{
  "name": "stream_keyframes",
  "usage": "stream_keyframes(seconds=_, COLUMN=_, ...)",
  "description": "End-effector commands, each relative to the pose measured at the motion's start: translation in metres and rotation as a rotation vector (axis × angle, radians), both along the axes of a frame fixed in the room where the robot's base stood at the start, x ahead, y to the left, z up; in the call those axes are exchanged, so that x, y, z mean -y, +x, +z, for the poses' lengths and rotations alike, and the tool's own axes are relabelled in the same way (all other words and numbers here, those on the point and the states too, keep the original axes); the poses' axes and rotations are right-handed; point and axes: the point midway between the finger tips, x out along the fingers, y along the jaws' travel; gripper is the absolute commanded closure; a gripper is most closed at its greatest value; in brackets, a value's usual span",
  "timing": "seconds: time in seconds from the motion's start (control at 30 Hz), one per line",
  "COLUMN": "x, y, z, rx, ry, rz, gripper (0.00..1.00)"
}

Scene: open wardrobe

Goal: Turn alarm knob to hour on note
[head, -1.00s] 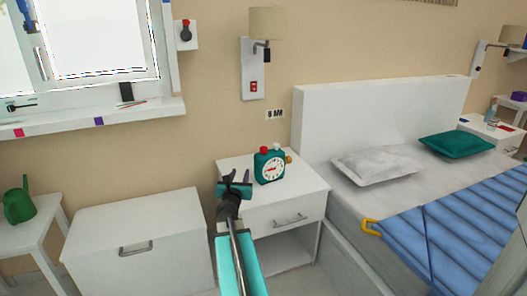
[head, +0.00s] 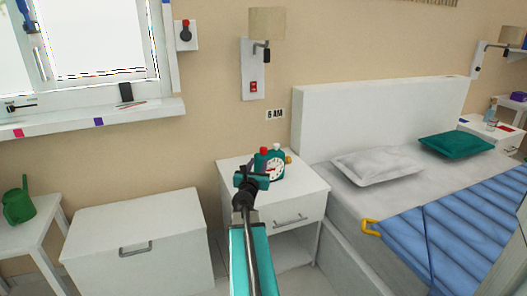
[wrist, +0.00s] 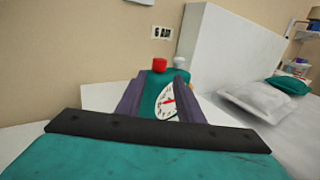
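A teal alarm clock (head: 264,162) with a white dial, a red button and a white button on top stands on the white nightstand (head: 313,184). A small gold knob (head: 289,160) shows at its right side.
A bed with a white headboard (head: 350,115) and pillows stands right of the nightstand. A wall lamp (head: 267,24) with a red switch hangs above. A white chest (head: 135,235) stands left, with a green watering can (head: 18,203) farther left.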

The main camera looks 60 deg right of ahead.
Motion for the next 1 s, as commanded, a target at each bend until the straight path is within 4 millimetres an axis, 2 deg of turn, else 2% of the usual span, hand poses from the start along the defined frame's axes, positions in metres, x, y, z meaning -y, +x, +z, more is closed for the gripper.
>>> stream_keyframes(seconds=1.0, x=0.079, y=0.033, z=0.0, rx=0.0, ry=0.0, rz=0.001, gripper=0.66)
